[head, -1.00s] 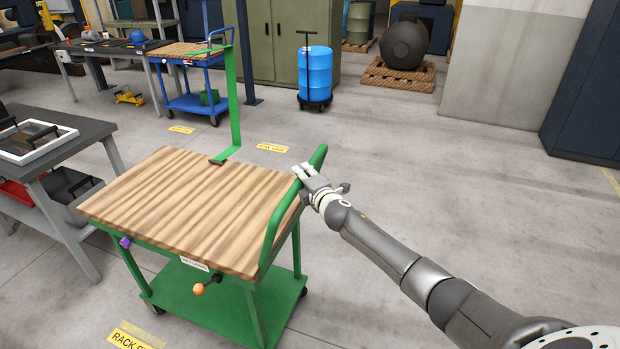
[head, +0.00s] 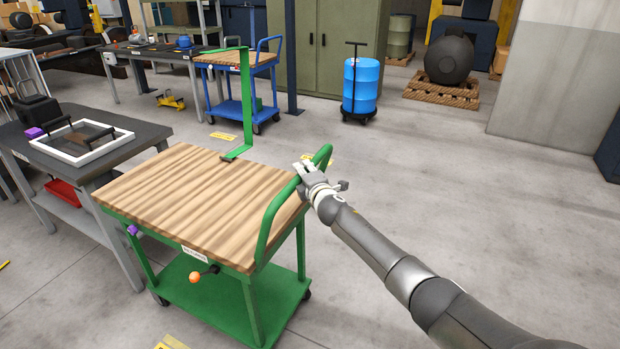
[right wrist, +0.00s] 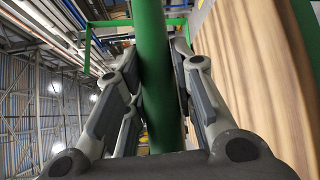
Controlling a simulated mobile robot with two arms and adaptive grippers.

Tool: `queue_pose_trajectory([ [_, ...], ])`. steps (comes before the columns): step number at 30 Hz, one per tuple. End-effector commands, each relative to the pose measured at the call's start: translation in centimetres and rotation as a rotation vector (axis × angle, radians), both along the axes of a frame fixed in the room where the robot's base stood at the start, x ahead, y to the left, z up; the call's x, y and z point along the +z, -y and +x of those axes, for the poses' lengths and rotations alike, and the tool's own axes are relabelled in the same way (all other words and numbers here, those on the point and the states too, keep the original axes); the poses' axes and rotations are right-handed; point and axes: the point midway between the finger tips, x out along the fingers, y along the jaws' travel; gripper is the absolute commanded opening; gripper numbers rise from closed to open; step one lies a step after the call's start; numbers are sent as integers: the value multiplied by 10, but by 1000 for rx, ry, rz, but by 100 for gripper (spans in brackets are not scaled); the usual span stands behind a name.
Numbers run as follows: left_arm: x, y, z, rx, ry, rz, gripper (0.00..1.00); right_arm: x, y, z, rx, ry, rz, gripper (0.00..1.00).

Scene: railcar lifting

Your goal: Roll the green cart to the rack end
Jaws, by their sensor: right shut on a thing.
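The green cart (head: 245,305) stands in the lower middle of the head view, with a striped wooden top (head: 195,200), a lower green shelf and casters. Its curved green push handle (head: 268,230) rises at the right end. My right gripper (head: 308,175) is shut on this handle. In the right wrist view the green handle bar (right wrist: 153,70) passes between the fingers, with the wooden top at the right. An orange knob (head: 195,277) and a purple knob (head: 133,230) show on the cart's near side. A yellow floor label (head: 170,342) is partly cut off at the bottom edge. My left gripper is not in view.
A grey workbench (head: 150,145) with a white frame stands close at the cart's left. A blue cart (head: 232,105), a blue drum (head: 360,85) and a green cabinet (head: 335,50) stand at the back. The floor at the right is open.

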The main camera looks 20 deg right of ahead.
Motion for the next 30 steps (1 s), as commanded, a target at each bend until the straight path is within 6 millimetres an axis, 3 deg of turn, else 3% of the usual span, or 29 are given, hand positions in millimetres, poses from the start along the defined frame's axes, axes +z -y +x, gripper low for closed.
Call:
queue_pose_trajectory([
  [15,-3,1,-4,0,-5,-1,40,-1,-4,4,-2,-2,2,0],
  [16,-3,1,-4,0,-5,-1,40,-1,-4,4,-2,-2,2,26],
  [21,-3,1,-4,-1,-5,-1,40,-1,-4,4,-2,-2,2,46],
  [30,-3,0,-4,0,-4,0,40,-1,-3,4,-3,-3,2,46],
])
